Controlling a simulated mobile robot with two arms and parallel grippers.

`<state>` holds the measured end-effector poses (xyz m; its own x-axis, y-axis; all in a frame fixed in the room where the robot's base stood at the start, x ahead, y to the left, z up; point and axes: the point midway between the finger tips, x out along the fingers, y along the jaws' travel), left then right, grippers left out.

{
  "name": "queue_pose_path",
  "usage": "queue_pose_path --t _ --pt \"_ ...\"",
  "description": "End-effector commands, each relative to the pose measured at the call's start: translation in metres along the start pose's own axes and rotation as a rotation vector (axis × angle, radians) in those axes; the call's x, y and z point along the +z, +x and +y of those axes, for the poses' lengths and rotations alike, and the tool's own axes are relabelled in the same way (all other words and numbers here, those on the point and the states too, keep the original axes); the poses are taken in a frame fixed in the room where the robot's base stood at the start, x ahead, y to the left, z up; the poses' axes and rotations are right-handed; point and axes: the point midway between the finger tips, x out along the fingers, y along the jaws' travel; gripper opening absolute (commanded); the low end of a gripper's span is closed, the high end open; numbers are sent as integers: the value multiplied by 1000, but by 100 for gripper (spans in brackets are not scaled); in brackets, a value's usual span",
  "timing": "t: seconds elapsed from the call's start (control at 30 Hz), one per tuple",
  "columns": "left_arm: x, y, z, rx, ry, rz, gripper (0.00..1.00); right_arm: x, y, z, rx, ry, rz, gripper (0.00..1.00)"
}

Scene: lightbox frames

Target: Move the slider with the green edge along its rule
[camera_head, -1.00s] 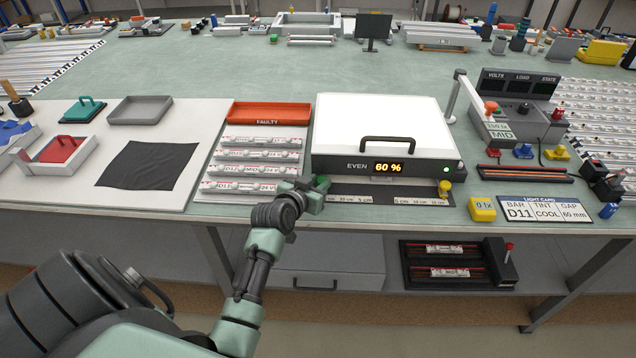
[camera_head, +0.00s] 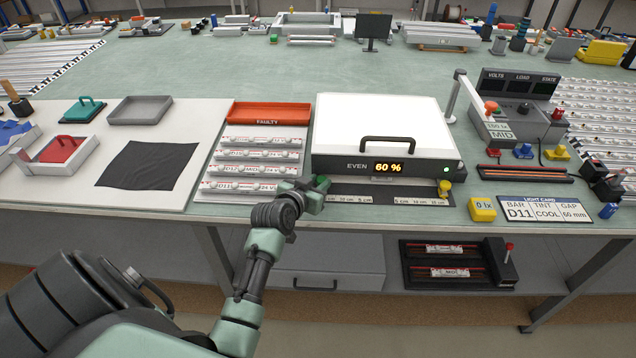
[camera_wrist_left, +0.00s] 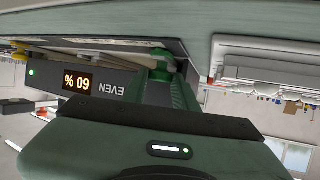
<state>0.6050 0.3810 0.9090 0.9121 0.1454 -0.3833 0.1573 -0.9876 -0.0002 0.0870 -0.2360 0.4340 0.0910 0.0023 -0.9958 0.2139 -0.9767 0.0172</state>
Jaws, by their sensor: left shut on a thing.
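My left gripper (camera_head: 314,194) is at the left end of the rule (camera_head: 380,198), just below the front left corner of the lightbox (camera_head: 385,130). A small green piece (camera_head: 321,184) shows at its fingertips, and the gripper is shut on it. In the left wrist view, the fingers (camera_wrist_left: 165,80) close around a green piece (camera_wrist_left: 160,66) beside the lightbox front. The slider's body is mostly hidden by the gripper. A yellow knob (camera_head: 445,188) stands at the rule's right end. The lightbox display (camera_head: 389,167) reads EVEN 60 %. My right gripper is not seen.
Several light bars (camera_head: 255,160) lie on a rack left of the lightbox, below an orange FAULTY tray (camera_head: 268,113). A yellow meter (camera_head: 482,209) and a light card (camera_head: 544,210) reading D11, COOL, 60 mm lie at the right. A black cloth (camera_head: 150,164) lies at the left.

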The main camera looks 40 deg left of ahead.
Motion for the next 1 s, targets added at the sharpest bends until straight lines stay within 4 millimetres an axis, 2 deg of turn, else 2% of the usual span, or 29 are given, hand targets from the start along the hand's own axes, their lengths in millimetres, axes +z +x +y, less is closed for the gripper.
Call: queue_pose_path --t 0.07,0.3,0.6,0.63,0.67,0.7,1.0 --pt "-1 1 2 0 -1 -1 0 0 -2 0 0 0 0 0" --pt "-6 12 32 2 -3 0 0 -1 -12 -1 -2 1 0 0" --pt "-5 13 33 1 0 0 0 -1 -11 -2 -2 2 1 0" --pt "-5 13 33 1 0 0 37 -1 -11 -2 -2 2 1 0" --pt "-5 13 33 1 0 0 45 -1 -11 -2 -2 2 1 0" --pt "-5 13 33 1 0 0 49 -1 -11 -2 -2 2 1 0" --pt "-5 12 32 1 0 0 49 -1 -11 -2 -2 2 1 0"
